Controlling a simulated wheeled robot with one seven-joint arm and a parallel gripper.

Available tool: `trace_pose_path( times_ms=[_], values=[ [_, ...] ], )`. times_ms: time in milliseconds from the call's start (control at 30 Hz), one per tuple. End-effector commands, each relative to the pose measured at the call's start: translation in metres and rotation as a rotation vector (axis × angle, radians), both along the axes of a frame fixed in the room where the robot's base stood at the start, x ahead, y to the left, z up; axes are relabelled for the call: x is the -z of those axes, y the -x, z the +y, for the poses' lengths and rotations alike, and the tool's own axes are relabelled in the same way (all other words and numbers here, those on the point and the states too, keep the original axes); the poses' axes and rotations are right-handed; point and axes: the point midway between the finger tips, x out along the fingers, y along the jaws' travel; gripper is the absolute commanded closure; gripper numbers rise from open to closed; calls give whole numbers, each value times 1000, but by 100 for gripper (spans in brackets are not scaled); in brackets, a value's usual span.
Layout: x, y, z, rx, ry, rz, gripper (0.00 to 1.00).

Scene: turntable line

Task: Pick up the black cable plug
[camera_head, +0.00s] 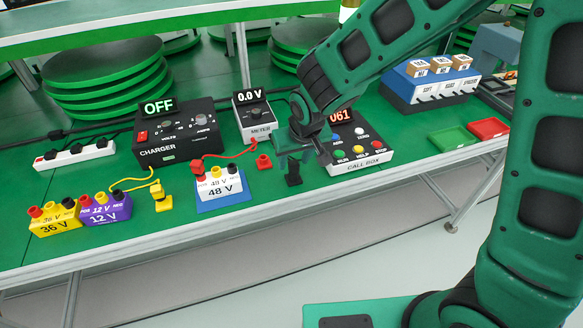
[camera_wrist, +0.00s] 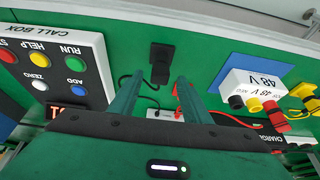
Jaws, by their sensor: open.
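The black cable plug (camera_head: 293,176) stands on the green bench just left of the call box. In the wrist view the black plug (camera_wrist: 161,58) lies just beyond my fingertips, roughly centred between them, with a dark cable trailing from it. My gripper (camera_head: 297,153) is above the plug, partly overlapping it in the head view. In the wrist view my gripper (camera_wrist: 158,84) has its two green fingers apart with nothing between them. I cannot tell the exact height between fingertips and plug.
The call box (camera_head: 350,160) stands close on the right. The 48 V battery (camera_head: 219,187) on a blue mat and a red plug (camera_head: 264,162) are to the left. The meter (camera_head: 254,118) and charger (camera_head: 175,133) stand behind. A yellow plug (camera_head: 161,199) is further left. The bench front edge is near.

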Motion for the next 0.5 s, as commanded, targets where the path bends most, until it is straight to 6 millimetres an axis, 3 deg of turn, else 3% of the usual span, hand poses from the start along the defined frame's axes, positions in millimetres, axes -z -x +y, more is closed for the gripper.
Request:
trace_pose_path(
  times_ms=[200,500],
  values=[
    [20,-8,1,1,1,1,56],
    [22,-9,1,1,1,0,59]
  ],
)
